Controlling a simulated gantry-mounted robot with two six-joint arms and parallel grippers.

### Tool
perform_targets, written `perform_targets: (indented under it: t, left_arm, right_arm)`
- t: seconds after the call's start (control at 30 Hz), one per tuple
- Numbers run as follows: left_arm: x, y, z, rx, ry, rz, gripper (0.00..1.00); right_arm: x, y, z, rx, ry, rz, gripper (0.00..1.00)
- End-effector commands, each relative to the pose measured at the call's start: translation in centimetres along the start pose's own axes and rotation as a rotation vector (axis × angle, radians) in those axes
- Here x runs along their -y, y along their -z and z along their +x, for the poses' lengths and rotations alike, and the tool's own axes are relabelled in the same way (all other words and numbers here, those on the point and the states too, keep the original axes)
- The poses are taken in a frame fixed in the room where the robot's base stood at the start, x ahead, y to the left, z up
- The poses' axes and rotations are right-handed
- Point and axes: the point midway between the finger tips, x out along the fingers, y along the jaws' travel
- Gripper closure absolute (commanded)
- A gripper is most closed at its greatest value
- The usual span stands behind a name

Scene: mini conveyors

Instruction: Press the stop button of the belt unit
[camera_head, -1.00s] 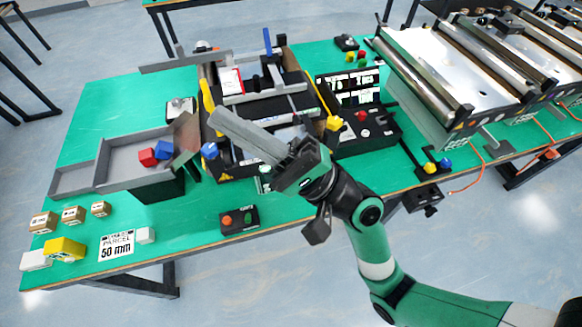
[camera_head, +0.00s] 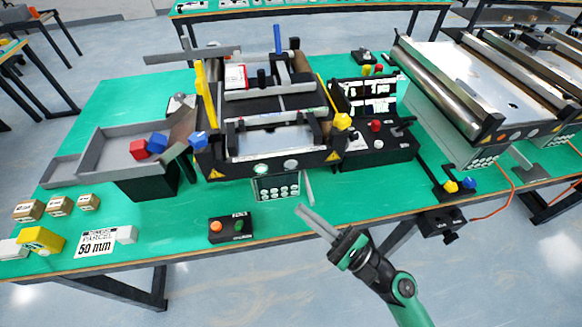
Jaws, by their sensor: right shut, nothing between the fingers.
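The belt unit (camera_head: 272,135) stands in the middle of the green table, a dark frame with yellow posts and a pale belt surface. Its front face has a green round button (camera_head: 261,168) and a pale round one (camera_head: 291,164). Which button is the stop one cannot be read. My right gripper (camera_head: 304,210) is shut and empty, over the table's front edge, right of the small box and apart from it. My left gripper is not in view.
A black control panel (camera_head: 370,150) with a red knob and lit display stands right of the unit. Grey trays (camera_head: 110,150) with red and blue cubes are at left. Small boxes and a parcel label (camera_head: 110,243) lie front left. Large roller conveyors (camera_head: 470,85) fill the right.

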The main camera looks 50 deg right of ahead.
Motion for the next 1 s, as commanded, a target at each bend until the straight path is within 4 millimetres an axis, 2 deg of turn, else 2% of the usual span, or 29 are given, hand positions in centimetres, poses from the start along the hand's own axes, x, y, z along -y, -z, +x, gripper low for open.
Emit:
perform_targets:
  t: [0.37, 0.8, 1.0]
  left_arm:
    - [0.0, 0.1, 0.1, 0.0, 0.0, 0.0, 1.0]
    - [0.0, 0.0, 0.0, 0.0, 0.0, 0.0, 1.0]
    - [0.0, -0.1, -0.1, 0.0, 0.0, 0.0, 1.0]
  right_arm:
    - [0.6, 0.3, 0.8, 0.002, 0.001, -0.001, 1.0]
    - [3.6, 3.5, 5.0, 0.003, 0.0, -0.003, 1.0]
    - [4.4, 4.2, 6.1, 0.002, 0.0, -0.001, 1.0]
